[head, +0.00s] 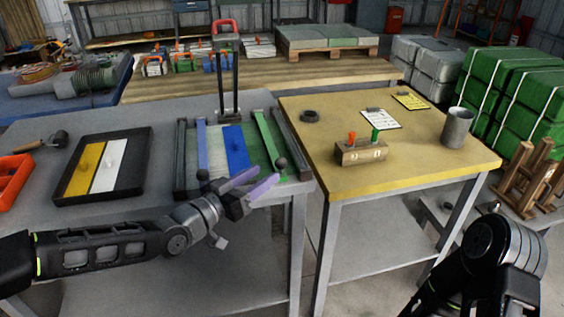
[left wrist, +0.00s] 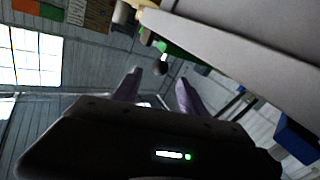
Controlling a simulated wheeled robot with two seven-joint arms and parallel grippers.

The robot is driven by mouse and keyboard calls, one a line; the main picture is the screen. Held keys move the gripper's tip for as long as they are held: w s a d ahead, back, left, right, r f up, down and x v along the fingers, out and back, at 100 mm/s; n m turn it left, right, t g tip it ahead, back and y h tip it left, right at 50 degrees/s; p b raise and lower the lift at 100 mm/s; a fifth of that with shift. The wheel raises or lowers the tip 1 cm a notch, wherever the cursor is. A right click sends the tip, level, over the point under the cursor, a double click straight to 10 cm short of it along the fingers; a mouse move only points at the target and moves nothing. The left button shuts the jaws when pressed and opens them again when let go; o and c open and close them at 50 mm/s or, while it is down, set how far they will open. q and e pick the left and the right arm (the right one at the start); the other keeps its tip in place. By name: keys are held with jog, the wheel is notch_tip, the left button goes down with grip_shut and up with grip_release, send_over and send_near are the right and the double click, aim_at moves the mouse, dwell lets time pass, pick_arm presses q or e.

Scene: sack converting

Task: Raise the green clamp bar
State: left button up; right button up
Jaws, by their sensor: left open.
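The green clamp bar (head: 267,138) lies along the right side of a dark frame on the grey table, with a dark ball knob (head: 281,163) at its near end. My left gripper (head: 266,179) has purple fingers and is open and empty, at the table's front edge just in front of this knob. In the left wrist view the knob (left wrist: 160,67) shows beyond and between the fingertips (left wrist: 157,80), seemingly apart from them, with green behind it. My right arm shows at the lower right, but its gripper is out of view.
A blue clamp bar (head: 202,146) lies parallel on the left, with a blue panel (head: 236,148) between the bars. Black posts (head: 228,85) rise behind the frame. A black tray (head: 140,150) lies left; a yellow table (head: 400,165) with a wooden block (head: 361,152) stands right.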

aim_at(276, 166)
pick_arm(q)
jog(key=x, duration=0.7)
jog(key=shift+w+d, duration=0.15)
jog(key=shift+w, duration=0.05)
jog(key=shift+c, duration=0.2)
grip_shut()
dwell(1.0)
